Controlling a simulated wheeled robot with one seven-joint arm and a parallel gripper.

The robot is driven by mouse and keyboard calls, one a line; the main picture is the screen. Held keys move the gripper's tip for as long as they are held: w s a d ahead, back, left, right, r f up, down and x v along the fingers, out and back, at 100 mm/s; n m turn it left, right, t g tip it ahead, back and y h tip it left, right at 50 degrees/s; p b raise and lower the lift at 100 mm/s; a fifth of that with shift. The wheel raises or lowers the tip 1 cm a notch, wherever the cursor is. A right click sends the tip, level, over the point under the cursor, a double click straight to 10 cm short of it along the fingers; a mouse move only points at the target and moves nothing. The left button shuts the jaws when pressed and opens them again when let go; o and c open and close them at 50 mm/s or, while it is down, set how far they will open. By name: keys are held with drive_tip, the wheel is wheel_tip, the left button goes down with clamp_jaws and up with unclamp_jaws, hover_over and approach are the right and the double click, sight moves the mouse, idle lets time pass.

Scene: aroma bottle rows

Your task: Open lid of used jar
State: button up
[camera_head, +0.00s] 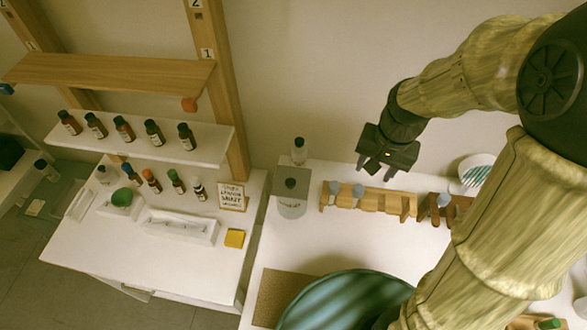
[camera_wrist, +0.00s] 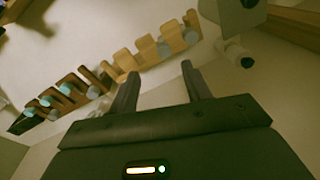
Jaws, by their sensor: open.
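A squarish translucent jar (camera_head: 291,200) with a grey top and a small dark knob or spot (camera_head: 291,183) stands at the back left of the right-hand table. Its front label is too small to read, so I cannot confirm it is the used jar. The top appears to be on it. In the wrist view what looks like the same jar (camera_wrist: 236,14) is cut off at the upper right. My gripper (camera_head: 375,168) is open and empty, in the air right of the jar, above the wooden rack. Its two fingers (camera_wrist: 160,84) are apart in the wrist view.
A light wooden rack (camera_head: 388,205) with grey-capped bottles and a darker rack (camera_head: 436,209) stand right of the jar. A small bottle (camera_head: 299,150) stands behind it. A teal round object (camera_head: 345,300) is in front. Shelves with brown bottles (camera_head: 123,128) are at left.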

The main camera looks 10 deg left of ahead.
sight(290, 182)
drive_tip(key=w+a+r+m+g+y, duration=0.1)
drive_tip(key=w+a+r+m+g, duration=0.1)
drive_tip(key=a, duration=0.4)
drive_tip(key=w+a+r+m+g+y, duration=0.1)
drive_tip(key=w+a+r+m+g, duration=0.1)
drive_tip(key=a, duration=0.5)
drive_tip(key=w+r+m, duration=0.1)
drive_tip(key=w+m, duration=0.1)
drive_tip(key=w, duration=0.1)
drive_tip(key=shift+a+y+p, duration=0.3)
drive_tip(key=shift+p, duration=0.1)
drive_tip(key=shift+w, duration=0.1)
drive_tip(key=p+x, duration=0.2)
drive_tip(key=x, duration=0.6)
drive_tip(key=p+x, duration=0.2)
drive_tip(key=x, duration=0.7)
drive_tip(key=shift+s, duration=0.25)
clamp_jaws()
